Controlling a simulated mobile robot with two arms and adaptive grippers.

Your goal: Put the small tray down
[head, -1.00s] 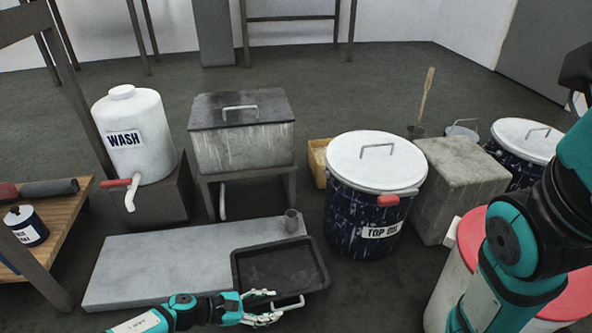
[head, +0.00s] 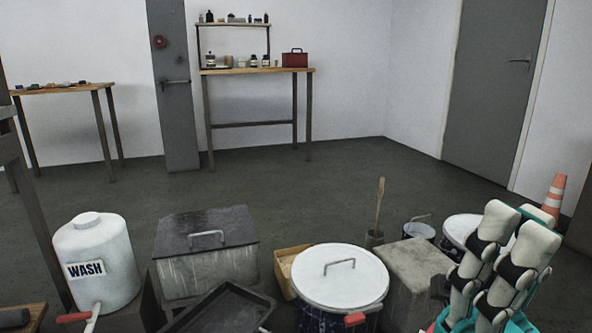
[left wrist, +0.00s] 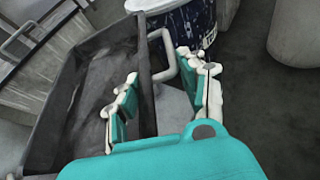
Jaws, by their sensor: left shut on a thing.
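The small tray (head: 222,309) is dark and shallow, at the bottom edge of the head view, in front of the grey lidded bin. Its lower part is cut off. In the left wrist view, the tray (left wrist: 80,100) fills the left side, with a light bar handle (left wrist: 168,72) on its near wall. My left gripper (left wrist: 159,76) is shut on the handle; its fingers stand either side of it. What lies under the tray is mostly hidden. My right gripper (head: 518,225) is at the lower right of the head view, fingers pointing up, apart from the tray.
A grey bin with dark lid (head: 208,250) stands behind the tray. The white WASH tank (head: 105,255) is at left and a white-lidded drum (head: 335,275) at right. Open floor (head: 310,190) lies behind.

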